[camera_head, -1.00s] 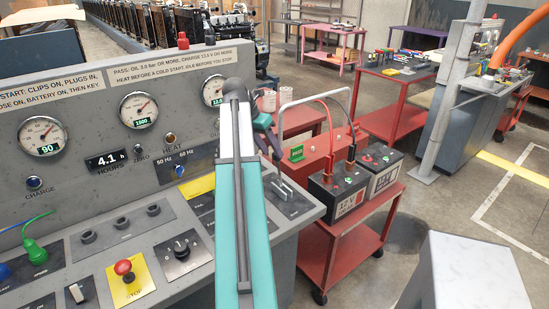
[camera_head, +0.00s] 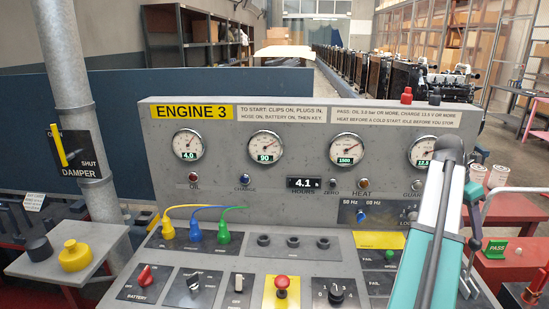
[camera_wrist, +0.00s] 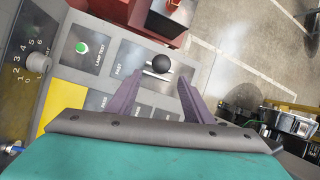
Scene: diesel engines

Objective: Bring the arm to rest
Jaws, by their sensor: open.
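My arm (camera_head: 430,235), teal and white, rises at the right of the head view in front of the control panel. In the wrist view my gripper (camera_wrist: 160,82) is open, with two dark purple fingers apart and nothing held between them. A lever with a round black knob (camera_wrist: 161,63) shows just beyond the fingertips, over a panel. I cannot tell whether the fingers touch it. The gripper's fingers are not clear in the head view.
The Engine 3 panel (camera_head: 330,125) fills the middle, with gauges, a red stop button (camera_head: 281,282) and yellow, blue and green plugs. A damper post (camera_head: 75,90) stands left. A green PASS sign (camera_head: 496,249) is at right. The wrist view shows open floor (camera_wrist: 235,65).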

